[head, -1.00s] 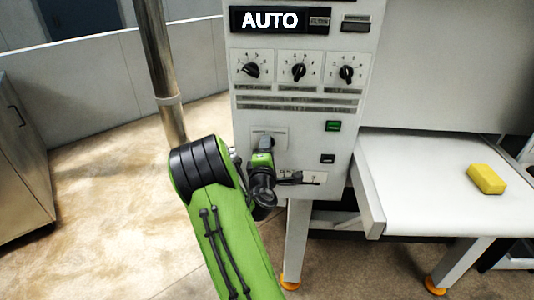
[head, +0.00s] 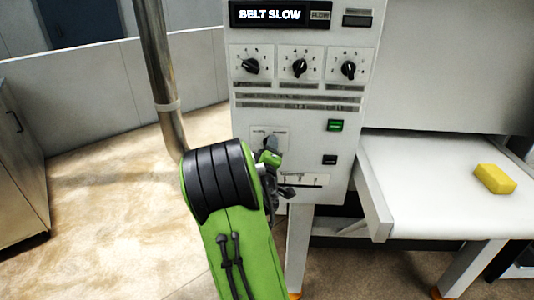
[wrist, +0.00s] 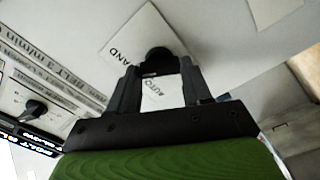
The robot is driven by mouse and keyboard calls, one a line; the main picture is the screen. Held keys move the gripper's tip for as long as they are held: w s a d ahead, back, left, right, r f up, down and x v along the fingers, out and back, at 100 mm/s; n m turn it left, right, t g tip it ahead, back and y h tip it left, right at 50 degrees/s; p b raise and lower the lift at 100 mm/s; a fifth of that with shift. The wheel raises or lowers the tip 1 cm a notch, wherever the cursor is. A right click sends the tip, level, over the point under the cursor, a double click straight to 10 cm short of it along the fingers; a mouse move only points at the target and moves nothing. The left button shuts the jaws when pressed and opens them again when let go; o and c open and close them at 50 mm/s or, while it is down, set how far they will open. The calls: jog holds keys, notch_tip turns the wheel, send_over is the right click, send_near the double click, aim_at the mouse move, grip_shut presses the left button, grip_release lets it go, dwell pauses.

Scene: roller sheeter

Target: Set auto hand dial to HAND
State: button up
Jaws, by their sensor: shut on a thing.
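The auto hand dial's white plate (head: 257,133) is on the lower left of the machine's panel, largely hidden by my arm. In the wrist view its plate (wrist: 127,40) carries the words HAND and AUTO. Its dark round knob (wrist: 158,56) is between my fingertips. My gripper (wrist: 157,72) is shut on this knob. In the head view my gripper (head: 271,150) is at the plate, partly hidden behind my arm. I cannot tell which word the knob points at. The display (head: 271,15) reads BELT SLOW.
Three black dials (head: 299,67) sit in a row above. A green button (head: 335,125) and a black switch (head: 330,160) are to the right. A white table (head: 420,190) with a yellow block (head: 495,179) stands further right. A metal post (head: 160,80) stands to the left.

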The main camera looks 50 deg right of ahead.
jog(key=shift+f, duration=0.15)
dwell(0.3)
jog(key=o, duration=1.1)
jog(key=shift+c, duration=0.2)
